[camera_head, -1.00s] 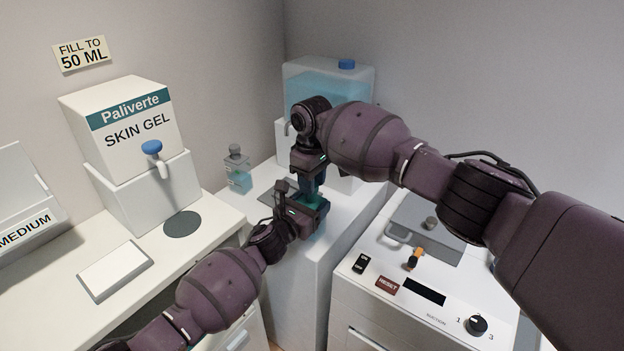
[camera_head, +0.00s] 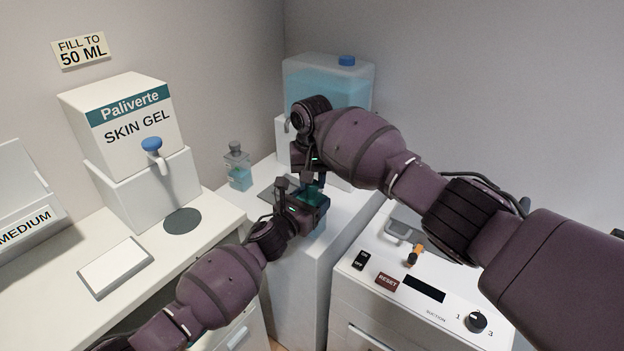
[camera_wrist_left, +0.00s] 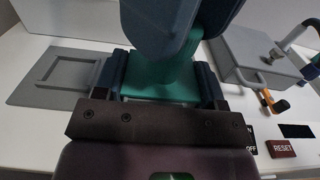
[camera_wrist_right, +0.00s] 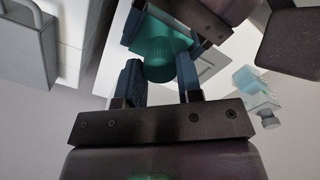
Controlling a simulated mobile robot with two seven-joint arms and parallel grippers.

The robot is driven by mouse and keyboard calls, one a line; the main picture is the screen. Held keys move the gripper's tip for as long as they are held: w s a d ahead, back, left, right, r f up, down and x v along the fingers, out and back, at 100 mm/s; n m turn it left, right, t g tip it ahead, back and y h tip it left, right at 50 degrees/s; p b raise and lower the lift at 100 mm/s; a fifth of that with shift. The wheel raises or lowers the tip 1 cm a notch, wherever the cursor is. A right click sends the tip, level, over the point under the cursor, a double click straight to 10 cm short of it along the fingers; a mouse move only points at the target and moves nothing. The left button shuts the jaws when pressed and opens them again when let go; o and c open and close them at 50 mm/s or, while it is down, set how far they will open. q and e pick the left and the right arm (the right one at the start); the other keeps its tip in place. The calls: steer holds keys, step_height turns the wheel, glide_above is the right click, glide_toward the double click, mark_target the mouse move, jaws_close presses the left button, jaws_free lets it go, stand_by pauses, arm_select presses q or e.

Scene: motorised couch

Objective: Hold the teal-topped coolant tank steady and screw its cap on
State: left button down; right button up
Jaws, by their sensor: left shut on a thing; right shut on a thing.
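The teal-topped tank (camera_head: 313,195) is clasped by my left gripper (camera_head: 306,204) above the white counter; its teal top also shows between the left fingers in the left wrist view (camera_wrist_left: 162,82). My right gripper (camera_head: 314,180) is directly above the tank, pointing down. In the right wrist view, the right gripper (camera_wrist_right: 160,84) is shut on a round teal cap (camera_wrist_right: 160,70), in line with the tank's top. Whether the cap's thread is engaged cannot be seen. In the head view the fingers hide the cap.
A large tank with blue liquid (camera_head: 330,82) stands behind. A small clear bottle (camera_head: 238,168) stands to the left on the counter. The skin gel dispenser (camera_head: 130,150) is further left. The suction unit with its reset button (camera_head: 387,281) is close on the right.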

steer(key=m, duration=0.7)
steer(key=shift+a+m, duration=0.1)
steer(key=shift+m, duration=0.3)
steer(key=m, duration=0.9)
steer(key=shift+m, duration=0.3)
steer(key=m, duration=0.4)
steer(key=shift+m, duration=0.4)
steer(key=m, duration=0.7)
steer(key=o, duration=0.9)
steer(key=shift+f, duration=0.1)
